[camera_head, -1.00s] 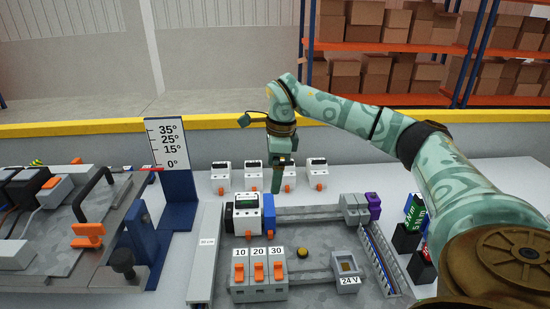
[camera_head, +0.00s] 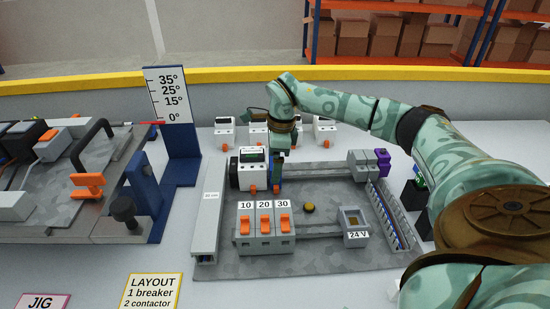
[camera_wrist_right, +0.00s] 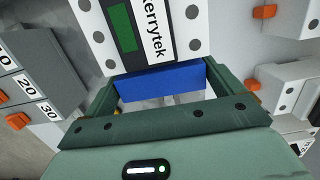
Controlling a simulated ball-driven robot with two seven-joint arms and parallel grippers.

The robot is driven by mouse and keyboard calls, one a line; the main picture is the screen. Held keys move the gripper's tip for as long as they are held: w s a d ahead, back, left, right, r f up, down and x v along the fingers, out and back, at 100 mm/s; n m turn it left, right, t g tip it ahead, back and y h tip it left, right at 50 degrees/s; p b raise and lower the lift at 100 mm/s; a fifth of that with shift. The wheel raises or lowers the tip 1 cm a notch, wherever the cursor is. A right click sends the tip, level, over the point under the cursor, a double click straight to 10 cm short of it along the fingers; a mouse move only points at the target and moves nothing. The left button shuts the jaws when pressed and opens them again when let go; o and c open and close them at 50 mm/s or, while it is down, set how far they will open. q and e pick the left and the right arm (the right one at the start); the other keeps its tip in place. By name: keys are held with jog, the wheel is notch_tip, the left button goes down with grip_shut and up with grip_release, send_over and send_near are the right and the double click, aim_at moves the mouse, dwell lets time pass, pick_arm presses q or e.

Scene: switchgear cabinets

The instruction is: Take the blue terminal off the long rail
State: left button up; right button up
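The blue terminal (camera_wrist_right: 160,88) sits against the white device marked "kerrytek" (camera_wrist_right: 140,35), which also shows at the left end of the long rail (camera_head: 322,169) in the head view (camera_head: 250,170). My right gripper (camera_wrist_right: 161,76) straddles the terminal, one green finger at each side. The fingertips look very close to its sides; whether they press on it I cannot tell. In the head view my right gripper (camera_head: 277,180) points down beside the white device and mostly hides the terminal. My left gripper is out of view.
Grey and purple terminals (camera_head: 370,163) sit at the rail's right end. Breakers marked 10, 20 and 30 (camera_head: 264,222) and a 24 V unit (camera_head: 354,226) stand in front. Several white devices (camera_head: 224,131) stand behind. A blue angle post (camera_head: 178,140) stands left.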

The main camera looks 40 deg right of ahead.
aim_at(272, 159)
jog(key=c, duration=0.6)
jog(key=shift+r+p, duration=0.65)
jog(key=shift+p, duration=0.2)
dwell(0.3)
jog(key=shift+r+p, duration=2.3)
